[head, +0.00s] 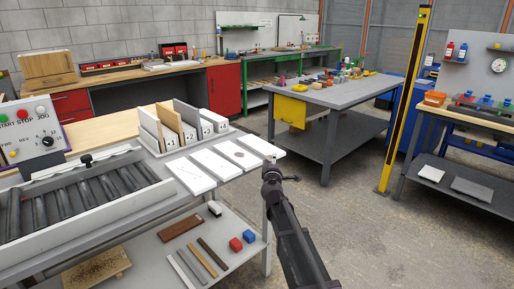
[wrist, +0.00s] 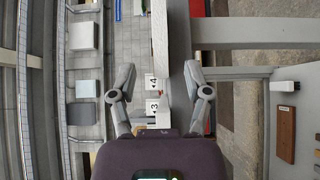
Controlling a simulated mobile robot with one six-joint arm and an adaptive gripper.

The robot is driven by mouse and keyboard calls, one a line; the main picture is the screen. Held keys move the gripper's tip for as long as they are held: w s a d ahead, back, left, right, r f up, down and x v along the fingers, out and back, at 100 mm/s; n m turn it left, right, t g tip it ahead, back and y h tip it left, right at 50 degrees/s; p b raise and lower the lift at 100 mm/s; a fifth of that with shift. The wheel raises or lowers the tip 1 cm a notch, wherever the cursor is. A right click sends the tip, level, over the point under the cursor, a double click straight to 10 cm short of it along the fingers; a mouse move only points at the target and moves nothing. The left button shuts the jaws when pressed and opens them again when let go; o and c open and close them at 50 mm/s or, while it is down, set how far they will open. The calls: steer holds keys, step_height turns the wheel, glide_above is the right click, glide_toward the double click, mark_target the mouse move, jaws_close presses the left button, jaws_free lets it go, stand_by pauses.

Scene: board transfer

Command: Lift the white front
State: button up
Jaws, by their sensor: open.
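Several white fronts lie flat side by side on the workbench (head: 140,190). The rightmost white front (head: 262,146) is plain and reaches the bench's right edge. To its left lie one with a dark round mark (head: 239,153), a plain one (head: 216,163) and one with faint marks (head: 188,176). My gripper (head: 270,168) is at the bench edge near the end of the rightmost front. In the wrist view my gripper (wrist: 160,72) is open, its fingers apart. A pale board (wrist: 159,30) shows edge-on between the fingers, touching neither; its depth is hard to judge.
A rack (head: 172,140) holds upright boards behind the fronts; numbered labels (wrist: 154,106) show in the wrist view. A roller conveyor (head: 85,195) is at left. The lower shelf (head: 150,262) carries strips and small blocks. A grey table (head: 335,92) stands beyond clear floor.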

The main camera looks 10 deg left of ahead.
steer(key=shift+w+a, duration=0.15)
steer(key=shift+w, duration=2.4)
jaws_close()
